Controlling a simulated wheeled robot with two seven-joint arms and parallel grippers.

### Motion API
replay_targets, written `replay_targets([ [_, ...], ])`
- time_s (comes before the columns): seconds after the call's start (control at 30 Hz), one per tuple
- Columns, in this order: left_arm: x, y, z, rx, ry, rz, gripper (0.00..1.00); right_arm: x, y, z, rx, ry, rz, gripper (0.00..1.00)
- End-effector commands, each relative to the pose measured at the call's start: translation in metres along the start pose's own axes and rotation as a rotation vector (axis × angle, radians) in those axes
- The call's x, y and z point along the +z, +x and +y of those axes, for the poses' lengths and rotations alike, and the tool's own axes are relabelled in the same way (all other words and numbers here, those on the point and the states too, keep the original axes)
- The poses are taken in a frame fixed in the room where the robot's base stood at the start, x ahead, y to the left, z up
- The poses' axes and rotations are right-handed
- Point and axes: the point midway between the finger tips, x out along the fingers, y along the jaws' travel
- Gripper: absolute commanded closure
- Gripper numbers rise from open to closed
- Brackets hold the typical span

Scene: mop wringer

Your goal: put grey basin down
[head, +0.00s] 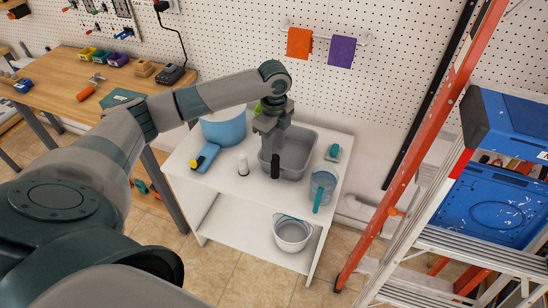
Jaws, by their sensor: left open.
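The grey basin (297,160) stands on the top of a white shelf unit (210,182). It is a rectangular tub, upright, with its left side partly covered by my gripper and a grey part ending in a dark upright grip (275,166). My left gripper (272,128) is open, pointing down over the basin's left back side. Whether its fingers touch the basin or the grey part is hard to tell. My right gripper is out of view.
A blue bucket (224,130), a blue-yellow item (205,158), a white bottle (243,164), a teal brush (333,152) and a clear jug (322,184) surround the basin. A white bucket (292,234) sits below. A ladder (418,150) stands right.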

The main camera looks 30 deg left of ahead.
Motion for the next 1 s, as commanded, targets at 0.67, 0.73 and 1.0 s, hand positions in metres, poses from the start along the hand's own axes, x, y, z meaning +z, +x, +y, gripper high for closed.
replay_targets([
  [0.67, 0.0, -0.068, 0.0, 0.0, -0.001, 0.0, 0.6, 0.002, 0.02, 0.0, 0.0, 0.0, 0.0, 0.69],
  [0.73, 0.0, -0.068, 0.0, 0.0, -0.001, 0.0, 0.6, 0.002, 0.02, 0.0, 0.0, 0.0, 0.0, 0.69],
  [1.0, 0.0, -0.067, 0.0, 0.0, -0.001, 0.0, 0.6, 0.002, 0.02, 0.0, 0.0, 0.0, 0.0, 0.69],
])
